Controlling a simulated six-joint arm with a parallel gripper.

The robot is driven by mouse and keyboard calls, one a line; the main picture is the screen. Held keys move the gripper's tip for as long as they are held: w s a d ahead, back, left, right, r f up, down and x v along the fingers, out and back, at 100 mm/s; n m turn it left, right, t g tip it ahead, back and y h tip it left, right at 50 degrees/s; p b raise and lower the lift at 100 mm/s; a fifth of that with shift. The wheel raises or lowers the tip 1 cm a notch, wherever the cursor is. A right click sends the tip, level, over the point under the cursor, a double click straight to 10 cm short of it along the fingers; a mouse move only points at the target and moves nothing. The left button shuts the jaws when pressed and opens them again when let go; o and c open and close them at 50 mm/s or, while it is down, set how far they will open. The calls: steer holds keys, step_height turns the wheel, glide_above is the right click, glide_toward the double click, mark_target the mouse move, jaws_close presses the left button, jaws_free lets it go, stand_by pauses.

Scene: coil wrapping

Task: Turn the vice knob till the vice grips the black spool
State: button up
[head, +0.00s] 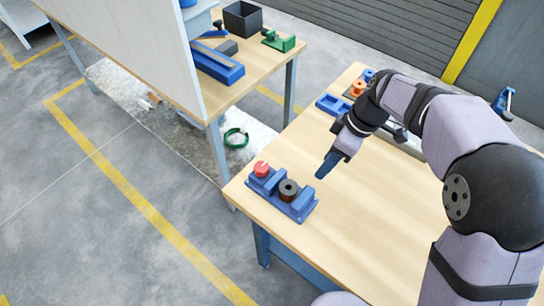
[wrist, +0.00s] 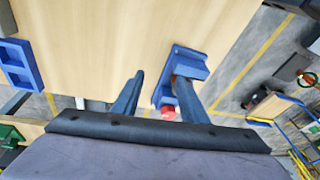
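The blue vice (head: 303,205) stands near the left corner of the wooden table, with a red knob (head: 261,169) at its far-left end. The black spool (head: 289,189) sits upright between its jaws; I cannot tell whether both jaws touch it. My gripper (head: 326,166) is above the table, to the right of the vice and apart from it. In the wrist view my gripper (wrist: 160,76) is open and empty. The vice (wrist: 190,62) and the red knob (wrist: 168,113) show there, partly covered by the right finger. The spool is not clear in that view.
A blue tray (head: 332,105) and an orange spool (head: 357,88) lie at the table's far end; the tray also shows in the wrist view (wrist: 18,66). The table's middle is clear. A second table (head: 262,62) with a black bin (head: 243,19) stands behind.

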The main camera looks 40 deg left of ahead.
mark_target(262, 166)
steer(key=s+a+r+n+g+p, duration=0.1)
steer(key=s+a+n, duration=0.25)
steer(key=a, duration=0.25)
steer(key=s+a+r+n, duration=0.1)
steer(key=s+a+n, duration=0.1)
steer(key=a+n, duration=0.3)
steer(key=shift+m+y, duration=0.3)
steer(key=shift+m, duration=0.45)
steer(key=shift+a+p+x, duration=0.2)
steer(key=shift+p+x, duration=0.3)
steer(key=shift+x, duration=0.85)
steer(key=shift+a+p+x, duration=0.15)
steer(key=shift+p+x, duration=0.4)
steer(key=shift+x, duration=0.8)
steer(key=shift+a+p+x, duration=0.2)
steer(key=shift+p+x, duration=0.3)
steer(key=shift+x, duration=0.85)
steer(key=shift+s+r, duration=0.15)
steer(key=c, duration=0.8)
